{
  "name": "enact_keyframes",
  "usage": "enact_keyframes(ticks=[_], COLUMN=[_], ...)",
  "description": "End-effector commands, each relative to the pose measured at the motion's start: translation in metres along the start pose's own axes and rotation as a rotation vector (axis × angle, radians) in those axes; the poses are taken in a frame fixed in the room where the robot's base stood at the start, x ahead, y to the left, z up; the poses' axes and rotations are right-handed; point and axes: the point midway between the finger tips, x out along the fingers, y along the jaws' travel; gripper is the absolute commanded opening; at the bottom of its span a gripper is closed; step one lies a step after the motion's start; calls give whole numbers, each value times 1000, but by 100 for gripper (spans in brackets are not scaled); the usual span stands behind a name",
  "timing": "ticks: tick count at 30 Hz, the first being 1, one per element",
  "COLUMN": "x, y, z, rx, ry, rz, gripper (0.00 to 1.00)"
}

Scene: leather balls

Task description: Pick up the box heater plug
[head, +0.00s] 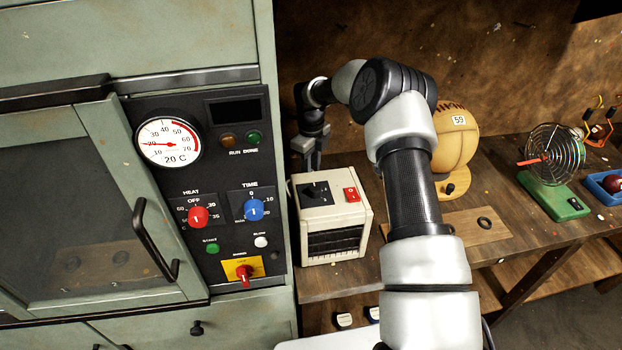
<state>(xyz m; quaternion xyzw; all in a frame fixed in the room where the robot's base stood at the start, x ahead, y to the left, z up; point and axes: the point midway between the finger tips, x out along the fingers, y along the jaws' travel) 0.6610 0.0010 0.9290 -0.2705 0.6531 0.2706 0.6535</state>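The box heater (322,207) is a cream box with a black dial, a red switch and a dark front grille. It stands on the wooden bench beside the green oven cabinet. My gripper (308,158) points down just behind the heater, close to the cabinet's side. Its fingertips are small and partly hidden behind the heater's top edge, so I cannot tell whether they are open or hold anything. I cannot make out the heater's plug or its cord; the area behind the heater is largely hidden.
The oven cabinet (60,200) with its control panel (205,185) borders the heater on the left. A leather ball (455,140) marked 59, a wire-cage fan (552,155) and a blue tray (597,186) stand to the right. My arm crosses the bench's middle.

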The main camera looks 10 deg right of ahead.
Motion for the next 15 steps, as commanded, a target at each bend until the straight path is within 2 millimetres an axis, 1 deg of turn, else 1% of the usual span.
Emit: enact_keyframes(ticks=[5,8,11,14,15], x=[-4,-10,-21,-36,-36], y=[0,0,-1,-1,-6], z=[0,1,1,1,-6], rx=[0,0,-1,0,3], ry=[-1,-2,-2,-3,2], rz=[-2,-3,-3,-5,-3], gripper=[6,6,6,6,6])
